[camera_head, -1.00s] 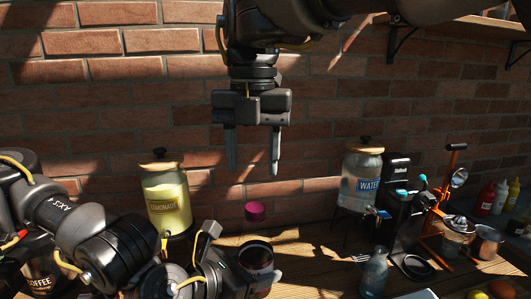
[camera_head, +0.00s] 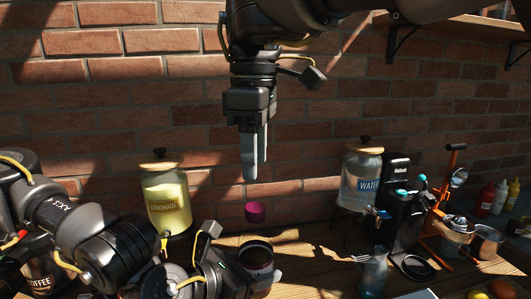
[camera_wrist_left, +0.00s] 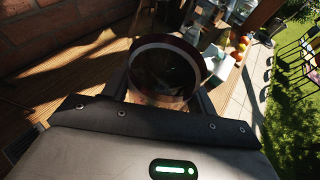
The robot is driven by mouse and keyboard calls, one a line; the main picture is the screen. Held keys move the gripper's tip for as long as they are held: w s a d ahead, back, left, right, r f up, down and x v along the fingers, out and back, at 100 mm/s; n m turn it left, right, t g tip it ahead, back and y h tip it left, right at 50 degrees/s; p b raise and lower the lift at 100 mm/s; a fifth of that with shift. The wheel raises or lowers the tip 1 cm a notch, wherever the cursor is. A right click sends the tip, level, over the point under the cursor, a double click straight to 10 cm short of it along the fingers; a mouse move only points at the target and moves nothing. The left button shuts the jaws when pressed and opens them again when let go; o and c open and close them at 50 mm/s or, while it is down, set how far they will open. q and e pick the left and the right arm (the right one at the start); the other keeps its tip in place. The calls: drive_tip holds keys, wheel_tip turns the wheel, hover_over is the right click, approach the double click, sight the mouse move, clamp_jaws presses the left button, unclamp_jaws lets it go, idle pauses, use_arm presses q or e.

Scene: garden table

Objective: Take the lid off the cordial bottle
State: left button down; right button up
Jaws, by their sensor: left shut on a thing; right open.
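A small pink lid (camera_head: 255,212) shows in the head view just above and behind a dark round vessel (camera_head: 257,257). The vessel has a pale label, and its broad rim also shows in the left wrist view (camera_wrist_left: 165,72). I cannot tell which of these belongs to the cordial bottle, nor what lies under the lid. My left gripper (camera_head: 246,272) is shut on the dark vessel. My right gripper (camera_head: 256,172) is open and empty, fingers pointing down, seen above the pink lid and apart from it.
A lemonade dispenser (camera_head: 167,195) stands left and a water dispenser (camera_head: 361,180) right, along the brick wall. A black machine (camera_head: 400,225), a glass bottle (camera_head: 374,271) and an orange press (camera_head: 444,205) are to the right. Some bare table lies between the vessel and glass bottle.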

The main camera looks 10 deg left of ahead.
sight(256, 207)
drive_tip(key=shift+s+f, duration=0.1)
drive_tip(key=shift+f, duration=3.9)
